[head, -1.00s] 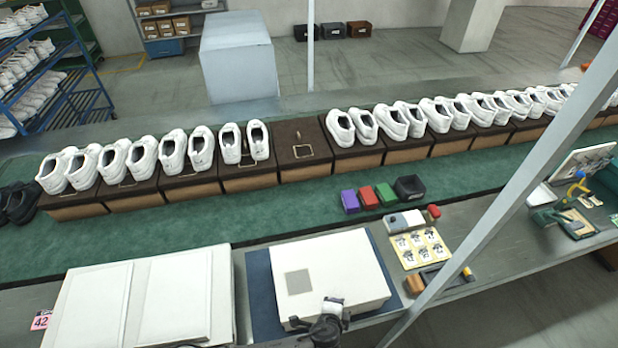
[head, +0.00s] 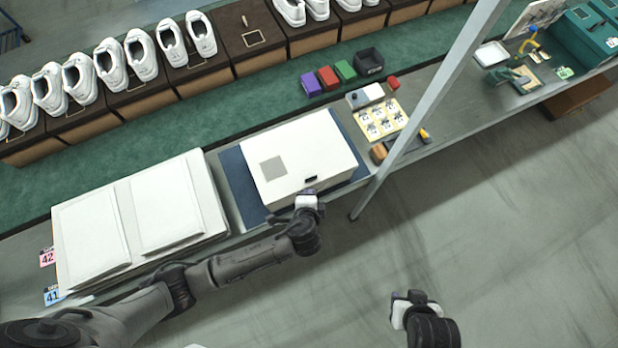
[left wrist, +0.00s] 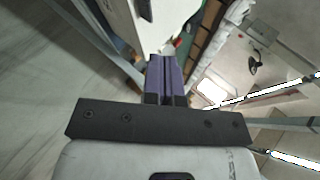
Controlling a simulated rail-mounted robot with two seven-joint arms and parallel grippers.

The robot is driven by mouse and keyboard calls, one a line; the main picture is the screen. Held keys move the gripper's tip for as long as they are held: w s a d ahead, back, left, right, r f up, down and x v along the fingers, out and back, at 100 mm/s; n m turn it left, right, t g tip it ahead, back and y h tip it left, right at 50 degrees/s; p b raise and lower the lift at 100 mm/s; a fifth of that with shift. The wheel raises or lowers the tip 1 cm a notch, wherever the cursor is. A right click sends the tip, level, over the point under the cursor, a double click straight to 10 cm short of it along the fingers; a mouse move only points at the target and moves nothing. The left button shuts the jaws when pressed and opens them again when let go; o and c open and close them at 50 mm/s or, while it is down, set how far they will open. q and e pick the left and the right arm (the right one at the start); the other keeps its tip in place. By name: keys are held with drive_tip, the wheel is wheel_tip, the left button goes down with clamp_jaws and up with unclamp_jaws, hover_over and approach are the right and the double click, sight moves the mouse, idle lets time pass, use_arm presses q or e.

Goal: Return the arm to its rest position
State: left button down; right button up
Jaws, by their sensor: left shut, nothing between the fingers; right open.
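My left arm reaches in from the lower left in the head view. Its gripper (head: 308,198) is beside the front edge of the closed white box (head: 300,155); whether it touches the box cannot be told. In the left wrist view the purple fingers (left wrist: 166,78) of this gripper are shut together with nothing between them. My right gripper (head: 408,298) is over the floor in front of the bench, lower right of the left one. It is open and looks empty, though its fingertips are hard to make out.
The white box lies on a blue mat (head: 236,185). White panels (head: 190,200) lie to its left on the bench. A grey post (head: 430,115) rises to the right. Shoes stand on brown blocks along the green belt (head: 225,120). The floor (head: 480,240) in front is clear.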

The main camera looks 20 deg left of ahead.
use_arm(q)
drive_tip(key=shift+v, duration=1.05)
drive_tip(key=s+a+r+n+g+h+p, duration=0.25)
drive_tip(key=r+n, duration=0.25)
drive_tip(key=r, duration=0.3)
drive_tip(key=s+a+r+n+g+h+p, duration=0.1)
drive_tip(key=s+a+r+n+p, duration=0.1)
drive_tip(key=a+r+n, duration=0.45)
drive_tip(key=s+a+r+g+p, duration=0.1)
drive_tip(key=s+a+p, duration=0.1)
drive_tip(key=s, duration=0.5)
drive_tip(key=s+a+r+n+g+y+p, duration=0.1)
drive_tip(key=s+a+g+p, duration=0.1)
drive_tip(key=s, duration=0.5)
drive_tip(key=shift+s+a+p, duration=0.25)
drive_tip(key=shift+a+p, duration=0.35)
drive_tip(key=shift+p, duration=0.35)
